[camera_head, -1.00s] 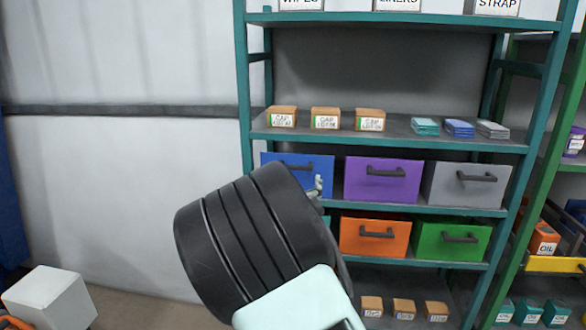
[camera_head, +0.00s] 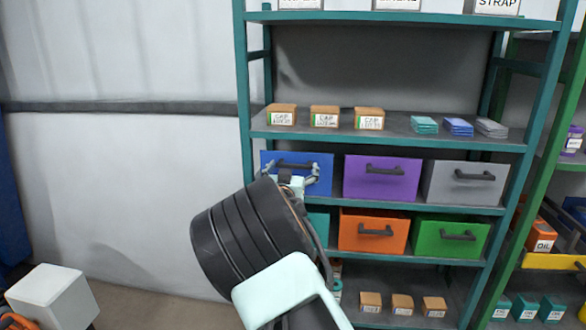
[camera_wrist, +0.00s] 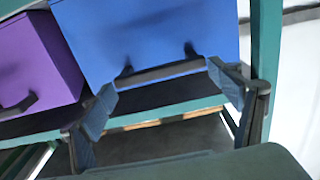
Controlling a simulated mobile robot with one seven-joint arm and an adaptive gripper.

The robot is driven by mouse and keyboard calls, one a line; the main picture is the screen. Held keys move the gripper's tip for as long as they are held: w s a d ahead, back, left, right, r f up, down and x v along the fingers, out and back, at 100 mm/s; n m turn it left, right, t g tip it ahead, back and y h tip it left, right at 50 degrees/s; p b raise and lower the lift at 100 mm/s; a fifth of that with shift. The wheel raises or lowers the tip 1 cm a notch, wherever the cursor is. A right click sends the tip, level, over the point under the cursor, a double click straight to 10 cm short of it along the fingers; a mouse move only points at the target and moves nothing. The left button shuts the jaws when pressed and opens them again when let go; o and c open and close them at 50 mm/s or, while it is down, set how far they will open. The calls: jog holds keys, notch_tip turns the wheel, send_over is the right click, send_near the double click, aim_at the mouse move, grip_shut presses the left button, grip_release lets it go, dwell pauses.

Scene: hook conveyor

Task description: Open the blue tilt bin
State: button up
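The blue tilt bin (camera_head: 322,163) is at the left end of the upper bin row, its front upright and level with the purple bin beside it. Its dark handle (camera_head: 295,165) runs across the front. My gripper (camera_head: 290,173) is in front of this handle, fingers spread. In the wrist view, the blue bin (camera_wrist: 150,35) fills the top and its handle (camera_wrist: 160,73) lies between the spread fingertips of my gripper (camera_wrist: 162,82), one near each end. I cannot tell whether the fingers touch the handle.
The purple bin (camera_head: 382,188) and a grey bin (camera_head: 465,194) stand to the right. An orange bin (camera_head: 372,243) and a green bin (camera_head: 450,248) are below. The shelf above (camera_head: 400,135) holds small boxes. Left of the rack is bare wall, with a white box (camera_head: 52,295) on the floor.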

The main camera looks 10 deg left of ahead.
jog(key=c, duration=1.1)
jog(key=shift+f+b, duration=0.15)
jog(key=shift+b, duration=0.15)
